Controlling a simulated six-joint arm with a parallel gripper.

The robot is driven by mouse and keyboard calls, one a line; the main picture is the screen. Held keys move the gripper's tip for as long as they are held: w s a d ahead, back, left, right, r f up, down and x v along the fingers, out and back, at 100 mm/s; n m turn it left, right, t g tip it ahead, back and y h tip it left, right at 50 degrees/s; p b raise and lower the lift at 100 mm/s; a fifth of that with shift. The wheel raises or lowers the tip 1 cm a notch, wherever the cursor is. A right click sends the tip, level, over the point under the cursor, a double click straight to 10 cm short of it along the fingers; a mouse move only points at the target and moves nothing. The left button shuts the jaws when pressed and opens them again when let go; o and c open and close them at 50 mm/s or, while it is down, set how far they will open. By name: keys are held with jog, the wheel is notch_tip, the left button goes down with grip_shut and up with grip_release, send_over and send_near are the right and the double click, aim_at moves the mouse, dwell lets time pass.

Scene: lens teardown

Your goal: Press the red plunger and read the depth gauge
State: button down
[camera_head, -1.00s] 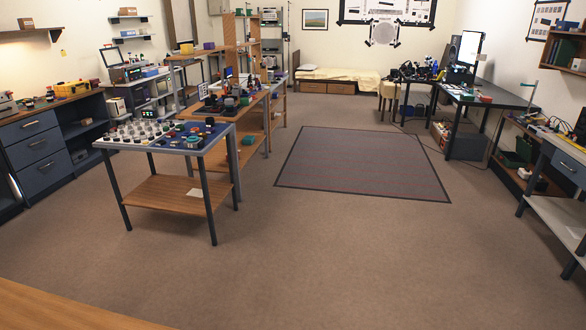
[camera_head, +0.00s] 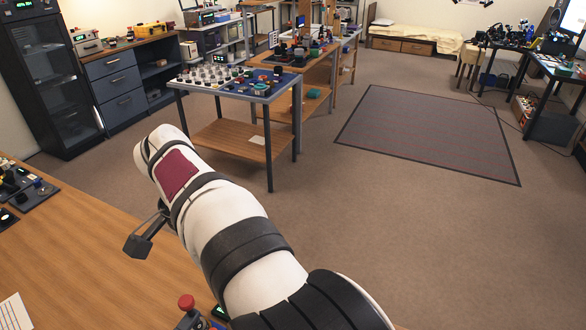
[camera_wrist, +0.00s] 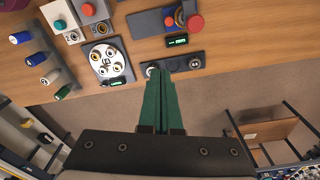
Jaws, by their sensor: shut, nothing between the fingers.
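A red plunger-like knob (camera_head: 187,302) stands at the bottom of the head view beside a small green-lit display (camera_head: 218,312), partly hidden by my arm. In the wrist view a red round cap (camera_wrist: 195,22) sits on a dark plate with a lit green display (camera_wrist: 177,40) just below it. I cannot read the display. My gripper (camera_wrist: 158,72) has green fingers, shut together and empty. My arm hides the fingers in the head view.
The wooden bench (camera_head: 85,240) has bare wood in its middle. Dark fixtures (camera_head: 25,190) stand at its left. The wrist view also shows a round white disc (camera_wrist: 106,62), a second red knob (camera_wrist: 88,8) and several capped cylinders (camera_wrist: 35,57). A table of parts (camera_head: 240,85) stands beyond.

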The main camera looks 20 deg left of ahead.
send_near(183, 302)
jog(key=shift+s+r+t, duration=0.2)
jog(key=shift+s+t, duration=0.05)
jog(key=shift+t, duration=0.05)
jog(key=f, duration=0.6)
jog(key=shift+w+d+f, duration=0.1)
jog(key=shift+w+f, duration=0.2)
jog(key=shift+f, duration=0.15)
jog(key=shift+f, duration=0.15)
